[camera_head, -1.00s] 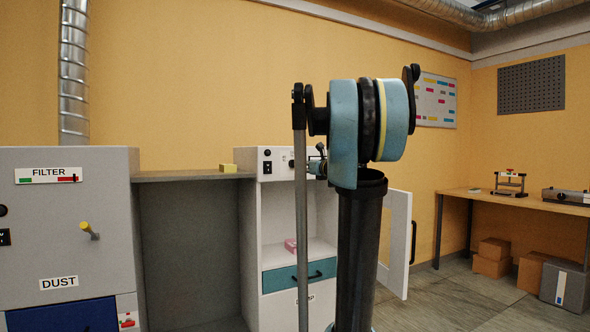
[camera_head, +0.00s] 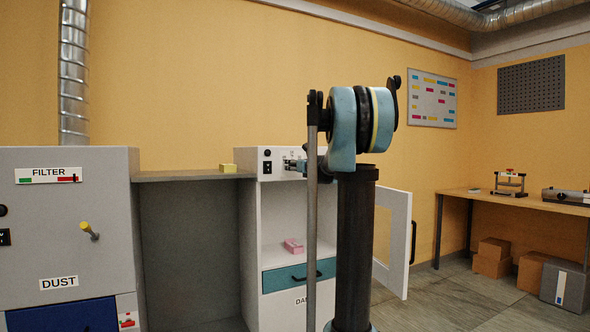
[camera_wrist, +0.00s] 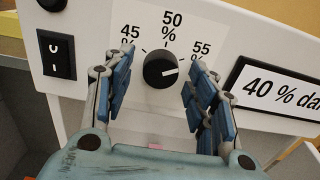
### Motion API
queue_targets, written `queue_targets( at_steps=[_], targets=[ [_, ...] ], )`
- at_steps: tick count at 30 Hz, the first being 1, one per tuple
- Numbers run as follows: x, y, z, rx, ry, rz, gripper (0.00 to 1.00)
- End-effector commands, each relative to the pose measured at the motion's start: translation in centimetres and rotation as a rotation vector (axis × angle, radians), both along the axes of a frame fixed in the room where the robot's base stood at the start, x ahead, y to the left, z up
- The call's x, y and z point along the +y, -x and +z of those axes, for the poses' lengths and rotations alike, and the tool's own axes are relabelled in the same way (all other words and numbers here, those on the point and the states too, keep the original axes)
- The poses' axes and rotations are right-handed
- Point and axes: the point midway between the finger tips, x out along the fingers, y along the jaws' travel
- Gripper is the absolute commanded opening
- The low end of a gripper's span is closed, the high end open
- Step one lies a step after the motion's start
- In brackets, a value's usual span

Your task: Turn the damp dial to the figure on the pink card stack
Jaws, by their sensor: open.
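The damp dial (camera_wrist: 160,69) is a round black knob on the white cabinet's front panel, with 45 %, 50 % and 55 % marked around it. Its white pointer line points right, at or a little below the 55 % side. My gripper (camera_wrist: 162,62) is open, with one blue-padded finger on each side of the dial; I cannot tell whether they touch it. In the head view my gripper (camera_head: 294,165) is at the panel and covers the dial. The pink card stack (camera_head: 293,246) lies in the cabinet's open compartment; its figure is not readable.
A sign starting "40 % da" (camera_wrist: 285,90) is right of the dial. A black rocker switch (camera_wrist: 56,55) is left. The cabinet's door (camera_head: 398,245) stands open at right.

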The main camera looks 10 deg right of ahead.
Motion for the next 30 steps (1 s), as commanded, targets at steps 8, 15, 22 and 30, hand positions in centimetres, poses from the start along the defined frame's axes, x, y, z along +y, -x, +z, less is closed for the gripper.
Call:
queue_targets(
  at_steps=[8, 15, 22, 30],
  targets=[
    [-0.02, 0.03, 0.00, 0.000, 0.000, 0.000, 0.29],
    [-0.03, 0.03, 0.00, 0.000, 0.000, 0.000, 0.08],
    [-0.04, 0.04, 0.00, -0.010, 0.030, 0.000, 0.08],
    [-0.08, 0.03, 0.00, -0.057, 0.175, 0.000, 0.08]
  ],
)
